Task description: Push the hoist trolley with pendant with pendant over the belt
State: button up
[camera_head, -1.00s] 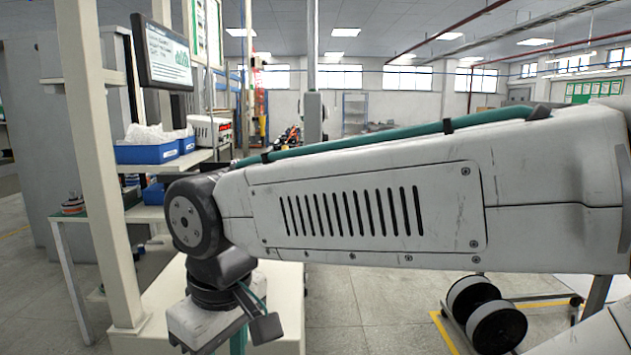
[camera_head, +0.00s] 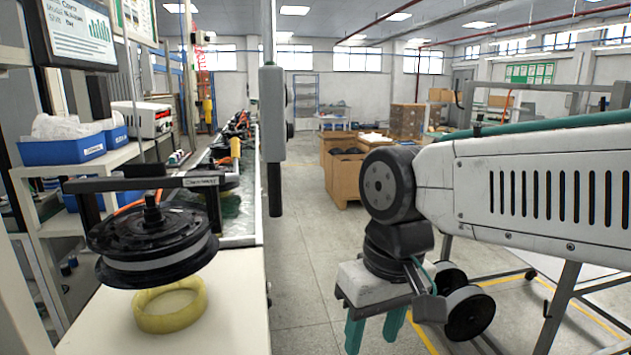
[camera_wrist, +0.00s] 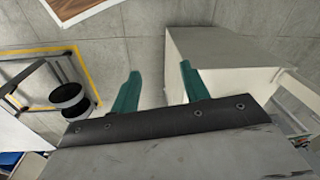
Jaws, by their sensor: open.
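My gripper (camera_head: 375,330) hangs at the lower right centre of the head view, its teal fingers pointing down, apart and empty. Both fingers also show in the wrist view (camera_wrist: 159,75), with floor between them. A black hub motor (camera_head: 152,240) is at the left, apparently just above a yellow ring (camera_head: 170,306) on a pale bench. A dark bar (camera_head: 135,184) crosses above it. A grey upright housing (camera_head: 272,112) with a dark lower part is near the centre, possibly the hoist trolley's pendant; I cannot tell. The belt (camera_head: 236,215) runs away behind the motor. My gripper is right of all these, touching none.
A pale bench (camera_head: 105,315) fills the lower left. Blue bins (camera_head: 62,150) and a monitor (camera_head: 78,35) stand behind it. Open floor (camera_head: 305,275) lies between bench and arm. Dark wheels (camera_head: 468,312) are right of my gripper. A pale block (camera_wrist: 225,65) is beside the right finger.

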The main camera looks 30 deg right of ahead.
jog(key=w+a+r+m+g+y, duration=0.1)
jog(key=w+a+m+y, duration=0.2)
jog(key=m+y, duration=0.15)
jog(key=m+t+y, duration=0.9)
jog(key=m+y, duration=0.1)
jog(key=m, duration=0.8)
send_near(274, 186)
jog(key=w+a, duration=0.2)
jog(key=w, duration=0.1)
jog(key=x, duration=0.7)
jog(key=shift+s+f, duration=0.1)
jog(key=shift+f, duration=0.2)
grip_shut()
